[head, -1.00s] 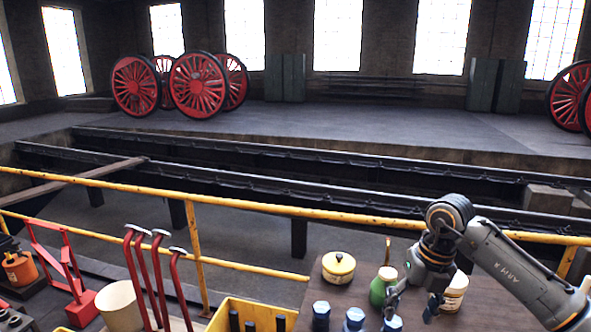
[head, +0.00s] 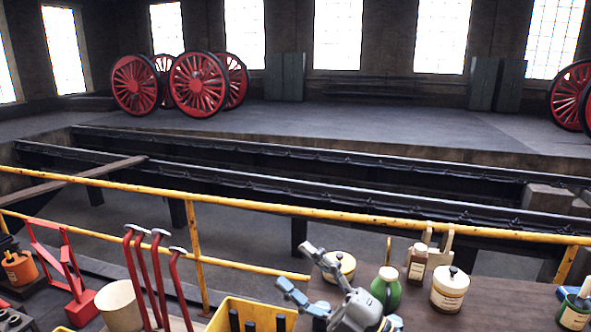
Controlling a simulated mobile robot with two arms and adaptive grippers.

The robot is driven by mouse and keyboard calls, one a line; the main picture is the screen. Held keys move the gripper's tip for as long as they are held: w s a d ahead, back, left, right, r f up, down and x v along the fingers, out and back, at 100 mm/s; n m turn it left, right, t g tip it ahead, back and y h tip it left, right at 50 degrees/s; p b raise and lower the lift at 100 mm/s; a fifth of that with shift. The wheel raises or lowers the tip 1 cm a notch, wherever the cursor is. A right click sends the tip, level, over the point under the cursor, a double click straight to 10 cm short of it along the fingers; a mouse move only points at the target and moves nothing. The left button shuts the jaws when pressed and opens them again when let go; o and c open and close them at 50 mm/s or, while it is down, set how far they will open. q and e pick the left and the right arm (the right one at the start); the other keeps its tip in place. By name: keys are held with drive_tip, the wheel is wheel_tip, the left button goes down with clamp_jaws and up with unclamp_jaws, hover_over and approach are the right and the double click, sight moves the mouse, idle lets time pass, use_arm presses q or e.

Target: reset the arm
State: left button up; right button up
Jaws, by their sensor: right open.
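My right gripper (head: 296,267) is low in the middle of the head view, at the left edge of the dark workbench (head: 480,290). Its two fingers are spread apart, pointing up and left, with nothing between them. Its arm comes in from the bottom edge. The blue bolts at the bench front are mostly hidden behind the gripper and arm. My left gripper is not in view.
On the bench stand a green bottle (head: 386,287), a brown bottle (head: 417,262), a cream tin (head: 450,289) and a green jar (head: 574,311). A yellow crate (head: 262,308) is left of the bench. A yellow railing (head: 370,220) runs behind, before the pit.

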drive_tip(key=w+d+f+m+t+h, duration=0.2)
drive_tip(key=d+f+m+t+h, duration=0.1)
drive_tip(key=d+m+t+h, duration=0.55)
drive_tip(key=s+d+f+m+g+h, duration=0.3)
drive_tip(key=d+f+m+g+h, duration=0.15)
drive_tip(key=f+m+h, duration=0.35)
drive_tip(key=s+d+f+m+g+h, duration=0.3)
drive_tip(key=d+f+m, duration=0.3)
drive_tip(key=f, duration=0.4)
drive_tip(key=s+f+m+g, duration=0.1)
drive_tip(key=s+f+g, duration=0.5)
drive_tip(key=s, duration=0.5)
drive_tip(key=s+f+m+g, duration=0.1)
drive_tip(key=s+f+g, duration=0.3)
drive_tip(key=s+f, duration=0.55)
wheel_tip(320, 180, down, 28)
drive_tip(key=s+g+b, duration=0.1)
drive_tip(key=s+b, duration=0.1)
drive_tip(key=b, duration=0.3)
drive_tip(key=s+d+f+b, duration=0.2)
drive_tip(key=s+f, duration=0.6)
drive_tip(key=f, duration=0.3)
drive_tip(key=s+d+f+g+b, duration=0.1)
drive_tip(key=s+f+b, duration=0.2)
drive_tip(key=s+f, duration=0.6)
wheel_tip(320, 180, down, 2)
drive_tip(key=shift+d+f+n+g, duration=0.1)
drive_tip(key=shift+d+n+g, duration=0.25)
drive_tip(key=shift+n, duration=0.1)
